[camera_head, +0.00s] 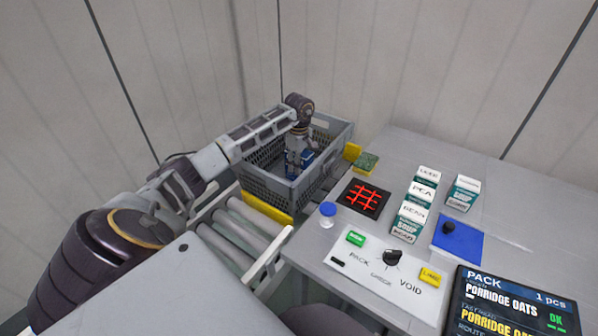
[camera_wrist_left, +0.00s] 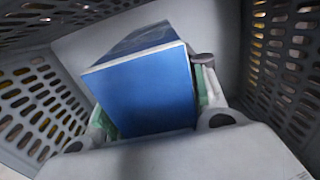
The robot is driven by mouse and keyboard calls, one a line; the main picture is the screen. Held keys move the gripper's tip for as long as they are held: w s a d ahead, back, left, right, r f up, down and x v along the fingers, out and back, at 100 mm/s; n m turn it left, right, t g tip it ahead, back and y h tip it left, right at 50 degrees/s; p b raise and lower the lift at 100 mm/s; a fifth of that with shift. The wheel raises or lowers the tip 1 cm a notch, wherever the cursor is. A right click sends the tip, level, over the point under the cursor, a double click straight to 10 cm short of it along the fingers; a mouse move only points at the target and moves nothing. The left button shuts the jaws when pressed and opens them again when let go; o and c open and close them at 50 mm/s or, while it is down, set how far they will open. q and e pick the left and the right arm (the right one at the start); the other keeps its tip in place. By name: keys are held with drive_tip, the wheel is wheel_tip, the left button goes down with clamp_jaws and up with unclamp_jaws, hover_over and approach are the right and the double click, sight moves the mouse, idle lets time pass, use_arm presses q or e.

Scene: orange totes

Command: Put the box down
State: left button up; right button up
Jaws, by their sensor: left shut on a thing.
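A blue box (camera_wrist_left: 150,92) fills the middle of the left wrist view, and it also shows in the head view (camera_head: 306,157). My left gripper (camera_head: 299,160) reaches down inside a grey crate (camera_head: 268,186) and is shut on the blue box. In the wrist view its fingers (camera_wrist_left: 158,122) lie on either side of the box. The crate's slotted walls surround the box. I cannot tell whether the box touches the crate floor. My right gripper is not in view.
The crate stands at the end of a roller conveyor (camera_head: 240,232).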

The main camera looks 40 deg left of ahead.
use_arm(q)
drive_tip(key=shift+f, duration=1.7)
drive_tip(key=o, duration=1.3)
drive_tip(key=shift+f, duration=0.1)
drive_tip(key=shift+r, duration=6.1)
